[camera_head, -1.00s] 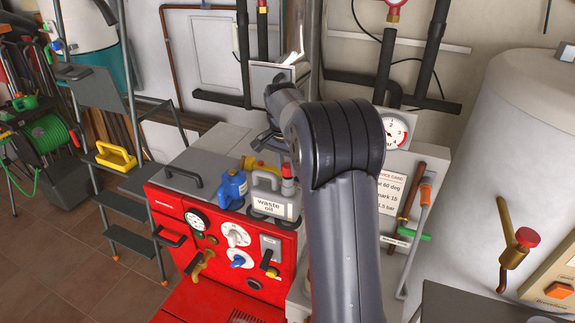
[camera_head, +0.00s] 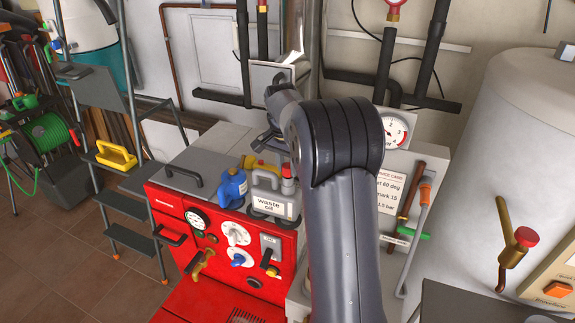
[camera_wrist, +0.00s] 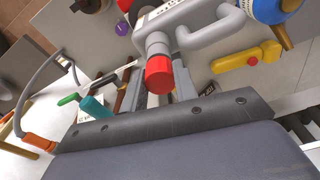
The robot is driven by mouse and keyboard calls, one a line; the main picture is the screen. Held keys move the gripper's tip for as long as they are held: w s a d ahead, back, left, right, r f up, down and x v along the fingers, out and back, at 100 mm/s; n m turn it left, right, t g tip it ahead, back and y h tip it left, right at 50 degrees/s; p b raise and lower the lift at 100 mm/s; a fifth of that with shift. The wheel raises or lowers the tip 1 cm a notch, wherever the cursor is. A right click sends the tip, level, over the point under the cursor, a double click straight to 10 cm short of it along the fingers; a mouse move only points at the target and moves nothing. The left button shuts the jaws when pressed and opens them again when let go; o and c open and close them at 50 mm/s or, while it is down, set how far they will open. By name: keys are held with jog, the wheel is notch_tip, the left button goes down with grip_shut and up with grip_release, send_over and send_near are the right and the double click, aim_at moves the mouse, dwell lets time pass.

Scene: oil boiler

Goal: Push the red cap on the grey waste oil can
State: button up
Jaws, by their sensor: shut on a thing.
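The grey waste oil can (camera_head: 275,202), labelled "waste oil", stands upright on top of the red boiler at its front edge. Its red cap (camera_head: 288,171) sits at the top of the can's spout, at the right. In the wrist view the red cap (camera_wrist: 159,75) is in line with the can's grey neck (camera_wrist: 158,45), between the fingers. My gripper (camera_wrist: 160,88) is shut on the red cap. In the head view my arm's upper link and elbow hide most of the gripper and its contact with the cap.
A blue can (camera_head: 232,188) stands close at the left of the grey can. A yellow item (camera_head: 259,165) lies behind it. A panel with a gauge (camera_head: 395,131) and hanging tools (camera_head: 410,190) is to the right. The grey top (camera_head: 190,165) has some room at left.

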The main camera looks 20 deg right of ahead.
dwell(0.4)
jog(key=o, duration=1.5)
jog(key=shift+r, duration=0.1)
jog(key=shift+r+p, duration=3.2)
jog(key=shift+r, duration=0.25)
jog(key=shift+f, duration=0.1)
jog(key=shift+c, duration=0.6)
grip_shut()
